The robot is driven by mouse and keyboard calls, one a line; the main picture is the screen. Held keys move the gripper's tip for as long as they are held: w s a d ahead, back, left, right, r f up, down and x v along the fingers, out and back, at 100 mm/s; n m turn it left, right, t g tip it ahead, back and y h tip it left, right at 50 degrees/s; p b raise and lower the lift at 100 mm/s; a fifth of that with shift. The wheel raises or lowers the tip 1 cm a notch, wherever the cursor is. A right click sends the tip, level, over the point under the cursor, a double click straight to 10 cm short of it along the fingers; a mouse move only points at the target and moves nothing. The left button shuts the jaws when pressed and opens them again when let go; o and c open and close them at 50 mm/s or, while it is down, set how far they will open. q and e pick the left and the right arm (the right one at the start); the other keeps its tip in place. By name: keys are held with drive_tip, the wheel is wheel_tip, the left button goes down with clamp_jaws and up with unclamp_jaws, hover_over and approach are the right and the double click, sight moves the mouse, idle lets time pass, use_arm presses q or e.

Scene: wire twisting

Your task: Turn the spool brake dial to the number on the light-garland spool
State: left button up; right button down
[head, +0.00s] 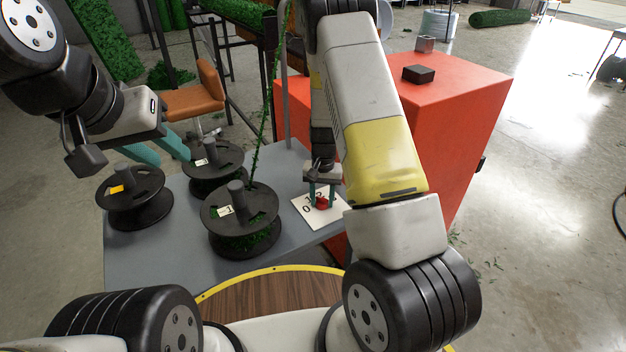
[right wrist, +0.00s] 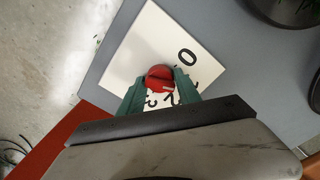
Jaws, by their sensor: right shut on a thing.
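The brake dial is a red knob (head: 322,203) on a white number plate (head: 312,219) at the table's right corner. My right gripper (head: 322,199) is shut on the knob from above. The right wrist view shows the knob (right wrist: 158,77) between the teal fingers. A 0 reads clearly on the plate there; the other digits are partly covered, and I cannot tell which number the pointer faces. The front black spool (head: 241,222) holds green garland, and its white label (head: 227,211) reads 1. My left gripper (head: 170,156) is open and empty above the back spools.
Two more black spools, one at the left (head: 135,198) and one at the back (head: 215,170), stand on the grey table (head: 150,262). A garland strand (head: 262,135) rises from the front spool. A red cabinet (head: 440,110) stands right behind the table.

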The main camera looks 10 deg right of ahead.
sight(322, 198)
idle(0.3)
drive_tip(key=c, duration=0.9)
unclamp_jaws()
drive_tip(key=shift+r, duration=3.9)
